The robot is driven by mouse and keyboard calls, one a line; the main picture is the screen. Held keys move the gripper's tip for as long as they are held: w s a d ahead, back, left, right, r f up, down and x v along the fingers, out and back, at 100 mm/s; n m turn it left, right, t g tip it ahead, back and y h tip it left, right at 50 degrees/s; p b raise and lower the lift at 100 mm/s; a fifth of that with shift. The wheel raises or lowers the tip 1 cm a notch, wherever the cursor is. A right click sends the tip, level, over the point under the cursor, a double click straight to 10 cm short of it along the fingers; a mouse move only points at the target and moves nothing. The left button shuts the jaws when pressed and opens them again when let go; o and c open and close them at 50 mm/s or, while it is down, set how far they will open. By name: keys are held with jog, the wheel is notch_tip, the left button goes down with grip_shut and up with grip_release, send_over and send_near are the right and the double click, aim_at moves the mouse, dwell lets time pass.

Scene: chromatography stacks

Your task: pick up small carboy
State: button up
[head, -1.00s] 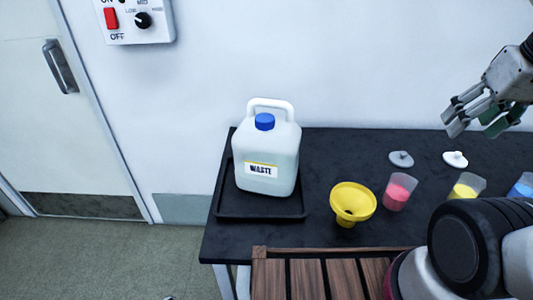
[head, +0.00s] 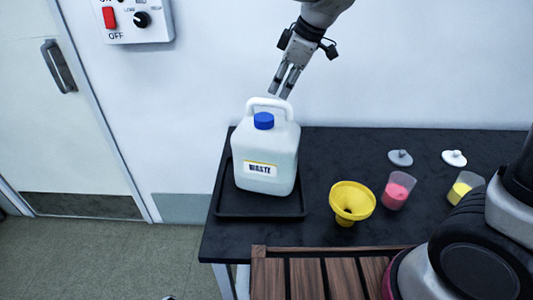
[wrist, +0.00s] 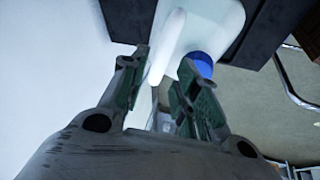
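The small carboy (head: 268,153) is a white jug with a blue cap, a top handle (head: 271,103) and a "WASTE" label. It stands upright in a black tray (head: 260,215) at the left end of the dark table. My gripper (head: 283,86) points down just above the handle. In the wrist view, the two fingers of my gripper (wrist: 160,82) are apart, with the white handle (wrist: 166,45) showing just beyond and between their tips. The blue cap (wrist: 202,64) is beside the right finger. I cannot tell whether the fingers touch the handle.
A yellow funnel (head: 352,200), a cup of pink liquid (head: 397,190) and a cup of yellow liquid (head: 464,187) stand right of the tray. Two small lids, grey (head: 400,158) and white (head: 454,158), lie behind them. The wall is close behind the table.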

aim_at(270, 102)
jog(key=x, duration=0.7)
jog(key=shift+a+f, duration=0.15)
jog(key=shift+a, duration=0.35)
grip_shut()
